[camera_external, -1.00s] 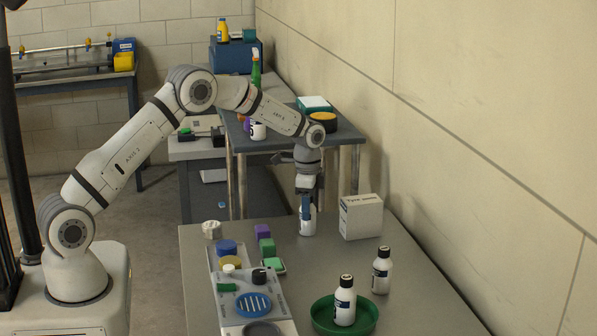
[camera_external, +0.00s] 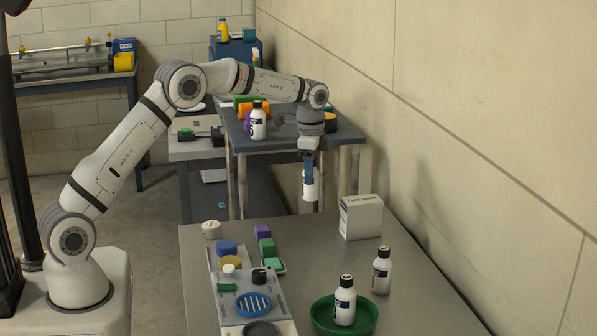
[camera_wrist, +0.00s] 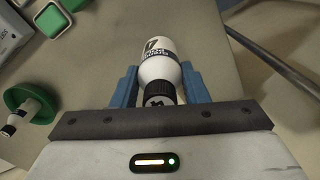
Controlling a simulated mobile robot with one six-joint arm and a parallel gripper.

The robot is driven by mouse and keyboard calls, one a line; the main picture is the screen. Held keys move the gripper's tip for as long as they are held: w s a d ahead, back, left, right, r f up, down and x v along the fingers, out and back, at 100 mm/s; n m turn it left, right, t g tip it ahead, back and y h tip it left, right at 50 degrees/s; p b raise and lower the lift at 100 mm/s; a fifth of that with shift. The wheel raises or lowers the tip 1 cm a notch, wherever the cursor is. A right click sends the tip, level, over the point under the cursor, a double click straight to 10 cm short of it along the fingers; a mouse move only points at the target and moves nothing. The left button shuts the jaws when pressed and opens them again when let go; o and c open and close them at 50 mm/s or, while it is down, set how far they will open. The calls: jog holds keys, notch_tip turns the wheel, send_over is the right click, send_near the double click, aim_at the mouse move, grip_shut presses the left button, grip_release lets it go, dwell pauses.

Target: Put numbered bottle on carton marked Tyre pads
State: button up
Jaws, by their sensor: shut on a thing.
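My gripper (camera_external: 309,168) is shut on a white bottle with a black cap (camera_external: 311,186) and holds it upright, raised above the table's far edge. In the wrist view the bottle (camera_wrist: 157,62) sits between the blue fingers, with part of a dark number showing on it. The white carton marked Tyre pads (camera_external: 361,217) stands on the table, to the right of and lower than the held bottle. The carton is not seen in the wrist view. Another white bottle (camera_external: 345,301) stands in a green dish (camera_external: 367,318), and one more bottle (camera_external: 381,271) stands behind it.
A grey tray with pads (camera_external: 243,305) and several coloured blocks (camera_external: 263,231) lie on the left of the table (camera_external: 315,265). The wall (camera_external: 480,150) runs along the right. A second table (camera_external: 285,143) behind holds another bottle (camera_external: 258,121).

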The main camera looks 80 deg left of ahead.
jog(key=w+d+r+m+p, duration=0.45)
jog(key=w+r+p, duration=0.35)
jog(key=w+r, duration=0.2)
jog(key=shift+w+a+f, duration=0.1)
jog(key=shift+a+f, duration=0.05)
jog(key=shift+f, duration=2.25)
jog(key=shift+w+a+f, duration=0.1)
jog(key=shift+f, duration=2.3)
jog(key=shift+f+b, duration=0.15)
jog(key=shift+b, duration=0.15)
jog(key=o, duration=1.1)
jog(key=shift+c, duration=0.2)
notch_tip(320, 180, up, 12)
jog(key=p, duration=0.1)
jog(key=shift+p, duration=0.3)
